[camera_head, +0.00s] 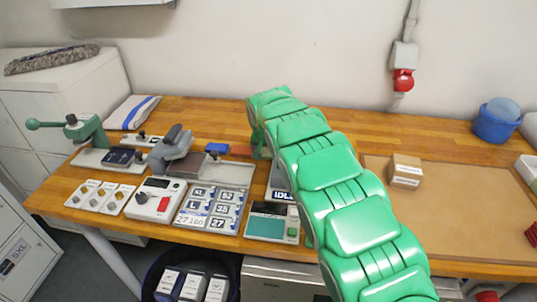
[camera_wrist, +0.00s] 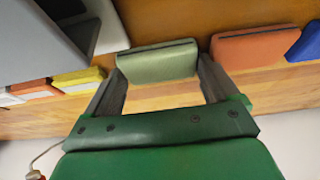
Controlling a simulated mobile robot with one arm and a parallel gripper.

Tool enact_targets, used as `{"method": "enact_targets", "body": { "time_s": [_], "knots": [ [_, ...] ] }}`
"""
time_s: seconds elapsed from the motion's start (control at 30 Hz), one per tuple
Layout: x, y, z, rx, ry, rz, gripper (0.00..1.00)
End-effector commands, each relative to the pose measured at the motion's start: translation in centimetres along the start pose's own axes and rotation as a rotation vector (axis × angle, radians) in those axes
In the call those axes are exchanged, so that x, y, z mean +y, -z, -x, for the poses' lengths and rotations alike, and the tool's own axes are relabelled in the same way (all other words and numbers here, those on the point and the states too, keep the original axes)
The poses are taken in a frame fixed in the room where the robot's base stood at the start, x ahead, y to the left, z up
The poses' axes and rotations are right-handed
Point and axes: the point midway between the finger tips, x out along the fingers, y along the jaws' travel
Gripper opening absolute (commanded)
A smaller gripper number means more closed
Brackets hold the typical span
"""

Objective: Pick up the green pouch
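The green pouch (camera_wrist: 157,62) shows in the wrist view as a small pale green block with a dark line along its top edge. My gripper (camera_wrist: 160,78) has its two grey fingers spread, one toward each end of the pouch. The pouch lies at the fingertips, and I cannot tell whether the fingers touch it. In the head view my green arm reaches over the wooden bench (camera_head: 340,125), its end low over the back half of the bench. The pouch is hidden there behind my arm.
An orange pouch (camera_wrist: 255,48) sits close beside the green one, with a blue pouch (camera_wrist: 306,42) beyond it. A yellow block (camera_wrist: 78,80) lies on the other side. A press (camera_head: 85,130), a label device (camera_head: 155,200) and a small cardboard box (camera_head: 405,171) stand on the bench.

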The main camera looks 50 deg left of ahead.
Motion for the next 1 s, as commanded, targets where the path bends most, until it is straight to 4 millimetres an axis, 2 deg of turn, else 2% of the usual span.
{"method": "enact_targets", "body": {
  "time_s": [0.03, 0.2, 0.53, 0.87, 1.0],
  "knots": [
    [0.0, 0.0, 0.0, 0.0, 0.0, 0.0, 0.79],
    [0.0, 0.0, 0.0, 0.0, 0.0, 0.0, 0.55],
    [0.0, 0.1, 0.3, 0.0, 0.0, 0.0, 0.54],
    [0.0, 1.3, 2.9, 0.004, 0.002, 0.0, 0.54],
    [0.1, 1.0, 3.5, 0.001, 0.0, 0.0, 0.54]
  ]
}}
